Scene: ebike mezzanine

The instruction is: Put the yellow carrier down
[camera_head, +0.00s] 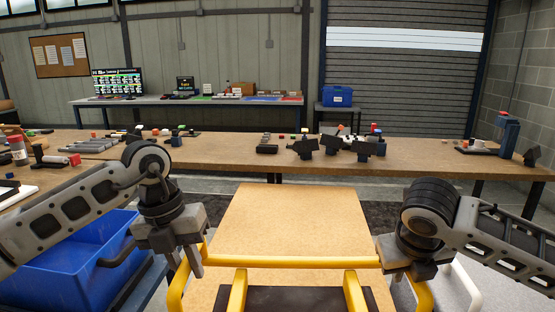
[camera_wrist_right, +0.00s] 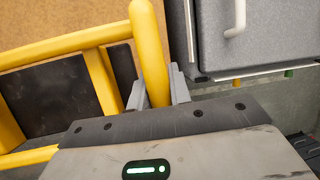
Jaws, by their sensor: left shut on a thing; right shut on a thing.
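The yellow carrier (camera_head: 290,262) is a frame of yellow tubes with a dark panel, low in the middle of the head view. It also shows in the right wrist view (camera_wrist_right: 149,55). My left gripper (camera_head: 193,268) is shut at the carrier's left side. My right gripper (camera_wrist_right: 160,90) is shut on an upright yellow tube at the carrier's right side. Behind and below the carrier is a light wooden surface (camera_head: 290,215). Whether the carrier touches that surface I cannot tell; its lower part is cut off by the frame.
A blue bin (camera_head: 70,262) stands at the left, below my left arm. A grey case with a white handle (camera_wrist_right: 238,45) is right of the carrier. A long workbench (camera_head: 230,152) with several small parts runs across behind. The wooden surface beyond the carrier is bare.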

